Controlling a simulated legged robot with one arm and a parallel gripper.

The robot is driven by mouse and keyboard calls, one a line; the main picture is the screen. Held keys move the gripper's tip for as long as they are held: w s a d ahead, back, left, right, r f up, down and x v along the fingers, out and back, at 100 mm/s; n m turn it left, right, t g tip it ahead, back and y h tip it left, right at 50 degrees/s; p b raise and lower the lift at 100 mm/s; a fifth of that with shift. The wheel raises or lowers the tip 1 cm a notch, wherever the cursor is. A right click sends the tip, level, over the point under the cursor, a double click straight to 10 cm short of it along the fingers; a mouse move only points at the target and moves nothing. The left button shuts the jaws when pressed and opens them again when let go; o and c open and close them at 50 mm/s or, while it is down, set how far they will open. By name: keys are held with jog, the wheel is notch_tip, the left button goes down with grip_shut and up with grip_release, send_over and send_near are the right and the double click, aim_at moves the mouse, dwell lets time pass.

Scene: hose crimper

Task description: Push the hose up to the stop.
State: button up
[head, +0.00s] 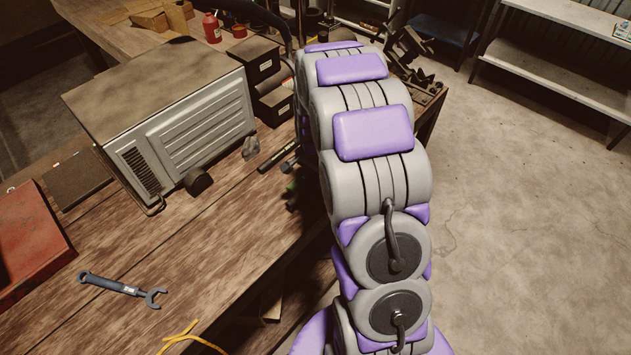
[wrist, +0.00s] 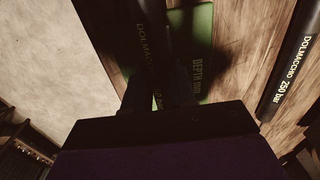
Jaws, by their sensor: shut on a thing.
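My gripper (wrist: 158,92) shows in the wrist view as dark shapes above its dark body. It is shut on a black hose (wrist: 148,42) with pale lettering, which runs away toward the top of the picture. A green plate (wrist: 203,40) marked "DEPTH mm" lies behind and beside this hose, partly in shadow. I cannot make out the stop or the hose's far end, so contact between them cannot be told.
Another black hose (wrist: 291,62) marked "250 bar" lies on the wooden bench at the right of the wrist view. In the head view, a grey machine (head: 190,130), a wrench (head: 122,289) and a red case (head: 30,238) are on the bench. Bare floor lies right of my arm.

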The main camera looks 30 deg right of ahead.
jog(key=shift+w+d, duration=0.25)
jog(key=shift+d, duration=0.2)
dwell(0.4)
jog(key=o, duration=1.8)
jog(key=shift+r+p, duration=1.8)
jog(key=shift+r, duration=2.7)
